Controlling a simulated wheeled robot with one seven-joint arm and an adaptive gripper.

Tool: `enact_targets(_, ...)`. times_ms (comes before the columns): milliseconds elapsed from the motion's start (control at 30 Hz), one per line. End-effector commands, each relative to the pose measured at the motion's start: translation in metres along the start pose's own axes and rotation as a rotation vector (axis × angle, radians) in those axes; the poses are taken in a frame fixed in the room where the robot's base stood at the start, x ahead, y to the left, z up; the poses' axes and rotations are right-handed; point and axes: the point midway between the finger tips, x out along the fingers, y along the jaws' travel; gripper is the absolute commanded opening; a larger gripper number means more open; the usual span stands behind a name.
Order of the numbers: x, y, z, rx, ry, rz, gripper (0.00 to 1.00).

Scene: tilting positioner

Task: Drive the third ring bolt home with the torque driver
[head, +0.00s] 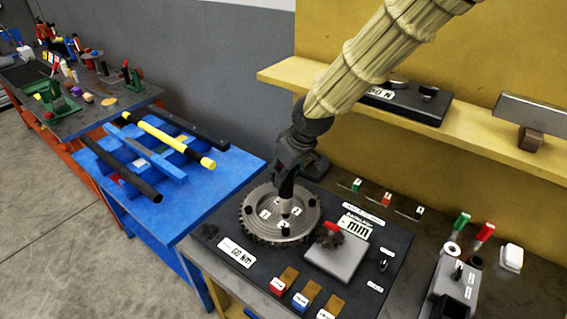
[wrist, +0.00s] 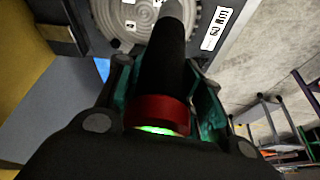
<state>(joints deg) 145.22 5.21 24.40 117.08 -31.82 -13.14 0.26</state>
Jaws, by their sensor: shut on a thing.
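My gripper (head: 291,170) is shut on the torque driver (head: 286,190), a black tool held over the toothed ring (head: 247,232). In the wrist view the driver (wrist: 163,70) lies between the fingers, with a red collar (wrist: 158,112) and a green-lit band (wrist: 158,130). Its pale tip (wrist: 172,10) points at the ring's middle area; I cannot tell whether it touches. The grey ring lies on a dark plate. It carries small white number tags and several black bolt heads, one at its right side (head: 313,202). The driver and gripper hide part of the ring's far side.
A grey block with a red knob (head: 332,229) stands right of the ring. Red, blue and white-labelled blocks (head: 300,301) line the front. A yellow shelf (head: 470,135) overhangs behind. A blue table (head: 225,175) with bars is at left. A dark grey fixture (head: 450,290) stands at right.

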Motion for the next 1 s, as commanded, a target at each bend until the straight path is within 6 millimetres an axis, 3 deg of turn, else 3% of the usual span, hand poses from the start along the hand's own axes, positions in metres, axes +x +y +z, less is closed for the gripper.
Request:
enact_targets(167,0.005,-0.002,0.004,-0.002,0.003,0.002,0.0)
enact_targets(600,0.043,0.007,0.009,0.0,-0.004,-0.006,0.0)
enact_targets(1000,0.058,0.007,0.015,0.0,-0.005,-0.005,0.0)
